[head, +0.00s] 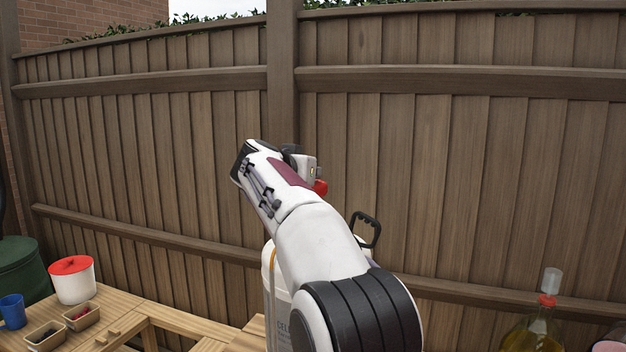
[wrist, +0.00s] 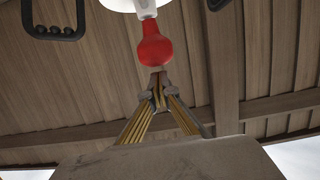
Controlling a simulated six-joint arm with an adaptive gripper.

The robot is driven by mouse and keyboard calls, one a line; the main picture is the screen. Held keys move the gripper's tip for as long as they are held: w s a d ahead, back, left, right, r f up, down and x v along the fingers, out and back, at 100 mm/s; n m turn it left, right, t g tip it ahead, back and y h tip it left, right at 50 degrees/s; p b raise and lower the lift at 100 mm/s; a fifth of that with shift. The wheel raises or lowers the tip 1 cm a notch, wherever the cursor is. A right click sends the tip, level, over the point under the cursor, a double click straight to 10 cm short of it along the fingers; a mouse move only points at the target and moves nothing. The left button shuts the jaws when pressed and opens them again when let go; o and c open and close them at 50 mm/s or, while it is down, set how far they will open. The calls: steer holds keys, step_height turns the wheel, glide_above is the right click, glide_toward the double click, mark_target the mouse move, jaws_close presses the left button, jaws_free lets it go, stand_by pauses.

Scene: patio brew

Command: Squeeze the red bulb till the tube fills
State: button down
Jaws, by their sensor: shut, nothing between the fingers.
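The red bulb (wrist: 154,45) hangs from a white fitting (wrist: 146,8) in the wrist view. My gripper (wrist: 158,80) is shut and empty, its fingertips just below the bulb in that picture; I cannot tell whether they touch it. In the head view only a part of the red bulb (head: 321,187) shows, at the right of my wrist, and my arm hides the fingers. The tube and its fill level cannot be made out in either view.
A white container (head: 282,318) stands behind my arm, with a black handle (head: 367,231) nearby. A red-topped white pot (head: 75,284), a blue cup (head: 13,311) and small trays (head: 81,316) are at left. A bottle (head: 533,333) stands at right. A wooden fence (head: 450,180) closes the back.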

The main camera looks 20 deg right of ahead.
steer(key=r+v, duration=0.1)
steer(key=v, duration=0.9)
stand_by(0.4)
stand_by(0.9)
